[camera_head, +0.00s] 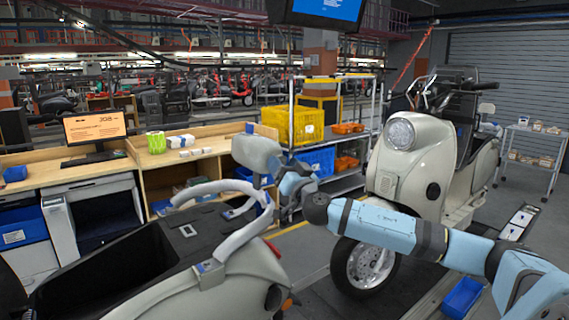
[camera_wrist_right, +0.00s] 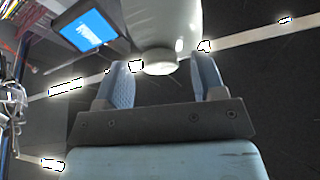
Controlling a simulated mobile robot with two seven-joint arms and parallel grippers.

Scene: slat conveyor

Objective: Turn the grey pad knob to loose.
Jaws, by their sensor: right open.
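The grey pad (camera_head: 256,153) stands upright at the rear of the near scooter in the head view. It also shows as a pale shape at the top of the right wrist view (camera_wrist_right: 160,20). A pale round knob (camera_wrist_right: 159,63) sits at the pad's lower end there, between my right fingertips. In the head view I cannot make out the knob. My right gripper (camera_head: 286,180) is just right of the pad. In the right wrist view its two blue fingers (camera_wrist_right: 160,78) are open, one on each side of the knob, with visible gaps. My left gripper is not in view.
The near scooter's pale rail (camera_head: 226,191) curves below the pad. A second cream scooter (camera_head: 416,165) stands behind my right arm. A wooden workbench (camera_head: 160,170) and a rack with a yellow crate (camera_head: 292,125) are behind. A screen (camera_head: 325,10) hangs above.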

